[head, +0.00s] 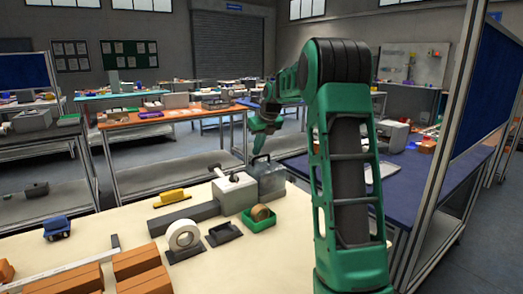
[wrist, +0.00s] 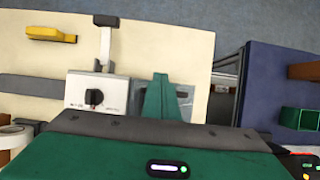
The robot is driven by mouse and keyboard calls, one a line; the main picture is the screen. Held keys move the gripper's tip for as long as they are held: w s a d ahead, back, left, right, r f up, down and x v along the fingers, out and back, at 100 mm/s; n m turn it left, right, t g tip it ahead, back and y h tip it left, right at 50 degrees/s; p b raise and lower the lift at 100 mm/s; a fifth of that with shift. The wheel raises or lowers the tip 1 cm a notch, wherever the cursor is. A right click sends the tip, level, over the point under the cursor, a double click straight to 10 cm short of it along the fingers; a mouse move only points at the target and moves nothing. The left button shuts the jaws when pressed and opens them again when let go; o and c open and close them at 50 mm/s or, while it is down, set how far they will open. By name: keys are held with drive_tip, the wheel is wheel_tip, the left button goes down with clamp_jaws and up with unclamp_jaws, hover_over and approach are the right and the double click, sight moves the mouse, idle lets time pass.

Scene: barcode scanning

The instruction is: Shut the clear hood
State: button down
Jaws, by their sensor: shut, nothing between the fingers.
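The clear hood (head: 270,180) is a greyish see-through box with a dark handle on top. It stands at the far right end of the cream bench, against a white unit (head: 235,193). I cannot tell how far the hood is open. In the wrist view the hood (wrist: 182,98) is partly hidden behind my green fingers. The white unit (wrist: 85,101) there shows a black knob and a lever. My gripper (head: 257,151) is shut and empty, pointing down just above the hood's handle. I cannot tell whether it touches the handle.
A tape roll (head: 184,236), a green tray (head: 259,220) and a yellow tool (head: 172,197) lie on the cream bench. Orange blocks (head: 137,268) are at the front left. A blue bench (head: 410,180) is to the right.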

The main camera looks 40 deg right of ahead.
drive_tip(key=shift+w+f, duration=0.2)
drive_tip(key=shift+w, duration=0.05)
idle(0.3)
drive_tip(key=shift+r, duration=0.1)
drive_tip(key=w+r, duration=0.6)
drive_tip(key=r, duration=0.1)
drive_tip(key=shift+w+d, duration=0.3)
drive_tip(key=shift+w, duration=0.1)
drive_tip(key=shift+a, duration=0.1)
drive_tip(key=s+a+f+n+g, duration=0.1)
drive_tip(key=s+a+f+n, duration=0.4)
drive_tip(key=s+n, duration=0.5)
drive_tip(key=s+a+f+n+g, duration=0.2)
drive_tip(key=s+a+f+n, duration=0.3)
drive_tip(key=s, duration=2)
drive_tip(key=s+a+f+n+g, duration=0.2)
drive_tip(key=s+a+f+n, duration=0.4)
drive_tip(key=s+n, duration=0.9)
drive_tip(key=s+a, duration=0.2)
drive_tip(key=s, duration=0.1)
drive_tip(key=shift+y, duration=0.3)
